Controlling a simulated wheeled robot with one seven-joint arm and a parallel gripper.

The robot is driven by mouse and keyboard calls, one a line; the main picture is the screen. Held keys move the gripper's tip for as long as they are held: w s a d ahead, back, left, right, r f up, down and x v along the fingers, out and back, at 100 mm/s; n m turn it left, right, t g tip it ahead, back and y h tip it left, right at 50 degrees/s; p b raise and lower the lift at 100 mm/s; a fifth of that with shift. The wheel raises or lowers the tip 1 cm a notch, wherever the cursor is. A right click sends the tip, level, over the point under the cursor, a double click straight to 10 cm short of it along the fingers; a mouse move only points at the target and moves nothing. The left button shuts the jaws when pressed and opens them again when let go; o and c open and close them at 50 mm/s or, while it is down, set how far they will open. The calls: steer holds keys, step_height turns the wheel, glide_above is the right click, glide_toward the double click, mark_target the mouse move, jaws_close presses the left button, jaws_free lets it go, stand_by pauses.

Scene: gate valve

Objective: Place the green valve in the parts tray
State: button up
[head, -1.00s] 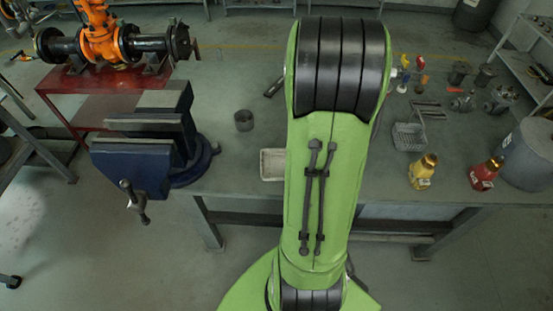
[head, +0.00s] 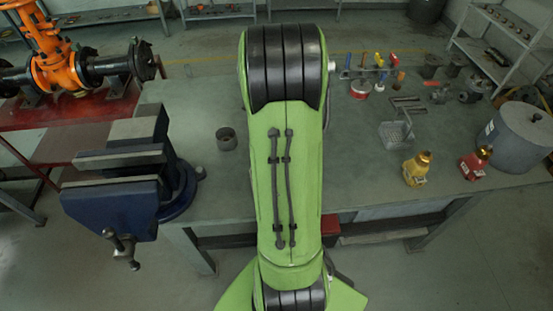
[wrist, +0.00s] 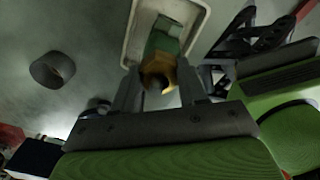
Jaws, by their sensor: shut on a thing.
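The green valve (wrist: 161,43), with a brass-coloured end towards me, is between the fingers of my gripper (wrist: 158,72) in the wrist view. My gripper is shut on it. A pale tray (wrist: 133,40) with a raised rim lies just beyond the fingertips, and the valve appears in front of its opening. I cannot tell whether the valve touches the tray floor. In the head view my green arm hides the gripper, the valve and the tray.
A blue vise (head: 125,185) stands at the bench's left front, with a dark ring (head: 226,139) beside it. Bare bench (head: 205,105) lies left of my arm.

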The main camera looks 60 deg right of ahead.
steer(key=shift+f, duration=1.1)
steer(key=o, duration=1.2)
steer(key=shift+c, duration=0.2)
